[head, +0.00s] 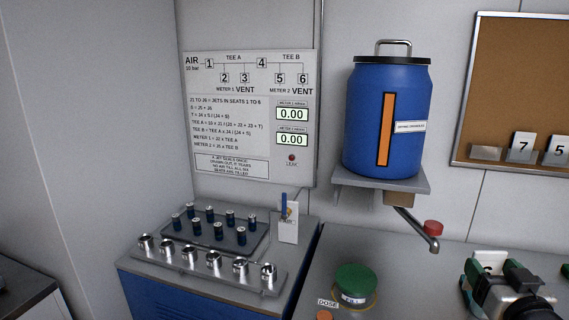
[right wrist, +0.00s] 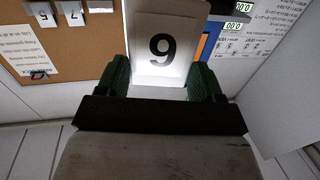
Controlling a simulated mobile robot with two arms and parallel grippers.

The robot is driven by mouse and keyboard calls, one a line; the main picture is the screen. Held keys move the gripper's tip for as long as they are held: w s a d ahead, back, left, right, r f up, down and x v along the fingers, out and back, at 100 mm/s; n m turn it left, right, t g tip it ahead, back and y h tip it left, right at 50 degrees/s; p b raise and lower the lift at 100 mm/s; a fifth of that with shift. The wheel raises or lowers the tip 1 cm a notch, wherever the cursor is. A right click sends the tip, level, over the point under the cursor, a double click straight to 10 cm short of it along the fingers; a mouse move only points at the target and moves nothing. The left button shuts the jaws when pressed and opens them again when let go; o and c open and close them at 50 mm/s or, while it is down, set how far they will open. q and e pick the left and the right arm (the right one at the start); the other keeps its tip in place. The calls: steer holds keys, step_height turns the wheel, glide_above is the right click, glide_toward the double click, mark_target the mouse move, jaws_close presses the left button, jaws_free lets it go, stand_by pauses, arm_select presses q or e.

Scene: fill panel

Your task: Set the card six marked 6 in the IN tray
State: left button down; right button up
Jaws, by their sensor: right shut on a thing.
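The white card marked 6 (right wrist: 163,42) is between the green fingers of my right gripper (right wrist: 160,76). The right wrist view is upside down, so its figure looks like a 9 there. In the head view my right gripper (head: 493,268) is at the lower right, with the pale card (head: 490,260) showing at its tips. The gripper is shut on the card and holds it clear of the cork board. I cannot make out a tray marked IN in either view. My left gripper is not in view.
A cork board (head: 505,75) at the right bears cards 7 (head: 523,145) and 5 (head: 558,150). A blue drum (head: 365,120) stands on a wall shelf, its spout below. A green-lidded jar (head: 355,280) stands on the counter. A jet rack (head: 240,243) and row of seats are at left.

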steer(key=s+a+f+y, duration=0.1)
steer(key=s+a+f, duration=0.5)
steer(key=a+f, duration=0.2)
steer(key=s+a+f+n, duration=0.1)
steer(key=s+a+f, duration=0.5)
steer(key=a, duration=0.4)
steer(key=shift+s+a+f+y, duration=0.25)
steer(key=shift+s+f+y, duration=0.15)
steer(key=shift+f, duration=0.5)
